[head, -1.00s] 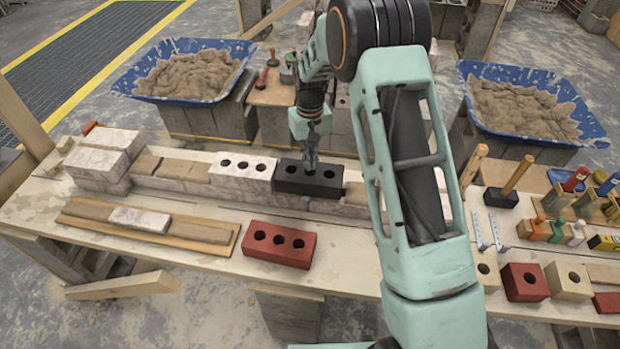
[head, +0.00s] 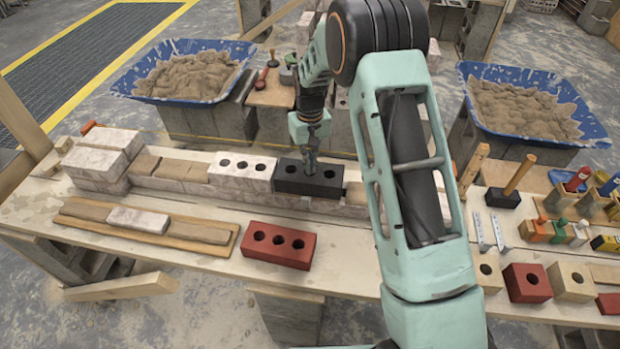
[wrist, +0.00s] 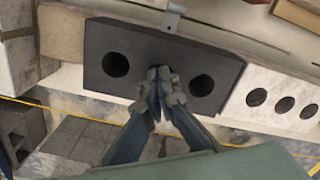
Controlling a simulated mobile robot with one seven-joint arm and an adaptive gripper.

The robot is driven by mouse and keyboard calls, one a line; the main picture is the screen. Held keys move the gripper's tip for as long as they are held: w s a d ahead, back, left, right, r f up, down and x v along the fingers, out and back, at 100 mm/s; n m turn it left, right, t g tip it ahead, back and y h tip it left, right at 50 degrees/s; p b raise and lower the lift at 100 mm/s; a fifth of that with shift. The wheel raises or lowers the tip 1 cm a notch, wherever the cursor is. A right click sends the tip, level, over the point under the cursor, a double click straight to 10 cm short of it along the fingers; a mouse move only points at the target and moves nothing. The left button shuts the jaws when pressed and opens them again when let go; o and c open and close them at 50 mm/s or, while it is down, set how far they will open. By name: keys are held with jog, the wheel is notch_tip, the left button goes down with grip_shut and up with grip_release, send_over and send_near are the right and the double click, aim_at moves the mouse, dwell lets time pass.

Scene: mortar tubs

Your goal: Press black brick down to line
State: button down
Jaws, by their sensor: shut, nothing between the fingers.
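The black brick (head: 292,178) with three holes sits on the low wall, right of the white three-hole brick (head: 242,170). In the wrist view the black brick (wrist: 108,45) fills the upper middle, with two holes clear and the middle one largely behind the fingers. My gripper (head: 309,172) is shut and empty, its fingertips at the brick's top face by the middle hole. The wrist view also shows the closed fingertips (wrist: 160,76); whether they touch the brick I cannot tell. A small grey metal clip (wrist: 171,18) is at the brick's edge.
A red three-hole brick (head: 279,245) lies on the bench in front of the wall. A board with bricks (head: 95,222) is left of it. Mortar tubs (head: 185,98) stand behind. A mallet (head: 503,197) and other tools are at right. My arm hides the wall's right part.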

jog(key=shift+s+f+b, duration=0.25)
jog(key=shift+f+b, duration=0.2)
jog(key=shift+f, duration=0.25)
dwell(1.7)
jog(key=shift+r, duration=0.1)
jog(key=shift+w+r+p, duration=0.15)
jog(key=shift+r+p, duration=0.6)
jog(key=shift+r, duration=0.55)
jog(key=shift+w+r+p, duration=0.1)
jog(key=shift+r+p, duration=0.65)
jog(key=shift+r, duration=0.55)
